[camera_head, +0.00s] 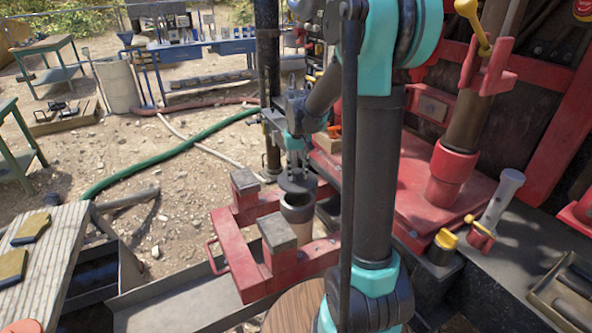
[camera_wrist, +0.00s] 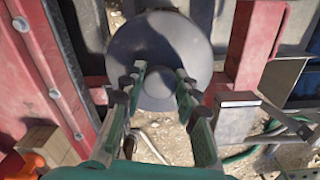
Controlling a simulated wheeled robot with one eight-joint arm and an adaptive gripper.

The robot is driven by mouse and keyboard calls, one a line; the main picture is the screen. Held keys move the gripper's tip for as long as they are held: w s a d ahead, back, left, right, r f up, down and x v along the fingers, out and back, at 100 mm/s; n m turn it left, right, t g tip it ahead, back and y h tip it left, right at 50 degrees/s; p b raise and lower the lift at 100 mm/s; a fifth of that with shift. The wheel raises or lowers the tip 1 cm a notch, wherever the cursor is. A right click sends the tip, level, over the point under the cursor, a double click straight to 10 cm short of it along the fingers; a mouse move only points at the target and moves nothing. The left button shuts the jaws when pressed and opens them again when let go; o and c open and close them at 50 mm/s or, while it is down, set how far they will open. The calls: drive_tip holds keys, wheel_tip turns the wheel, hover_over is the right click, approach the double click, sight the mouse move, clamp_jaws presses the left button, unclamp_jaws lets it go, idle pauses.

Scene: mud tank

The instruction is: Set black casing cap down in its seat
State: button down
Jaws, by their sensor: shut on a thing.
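My gripper (camera_head: 296,163) points down and is shut on the black casing cap (camera_head: 297,184), a dark round disc. The cap is over the top of an upright casing pipe (camera_head: 297,213) that stands between the arms of a red clamp frame (camera_head: 238,237). I cannot tell if the cap touches the pipe. In the wrist view the cap (camera_wrist: 190,38) is a broad grey disc with a raised centre, and my gripper's fingers (camera_wrist: 158,84) are on both sides of that centre. The cap hides the pipe's mouth and seat there.
The red frame carries two dark blocks (camera_head: 277,233) beside the pipe. A red rig base (camera_head: 420,190) with an upright pipe stands to the right. A wooden bench (camera_head: 45,262) with yellow gloves is at the left. A green hose (camera_head: 165,153) lies on the ground behind.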

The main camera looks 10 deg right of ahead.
drive_tip(key=shift+f, duration=3)
drive_tip(key=shift+f, duration=0.65)
drive_tip(key=c, duration=1)
unclamp_jaws()
drive_tip(key=shift+c, duration=0.2)
drive_tip(key=shift+r, duration=0.1)
wheel_tip(320, 180, up, 12)
drive_tip(key=shift+f, duration=0.1)
drive_tip(key=shift+s, duration=0.15)
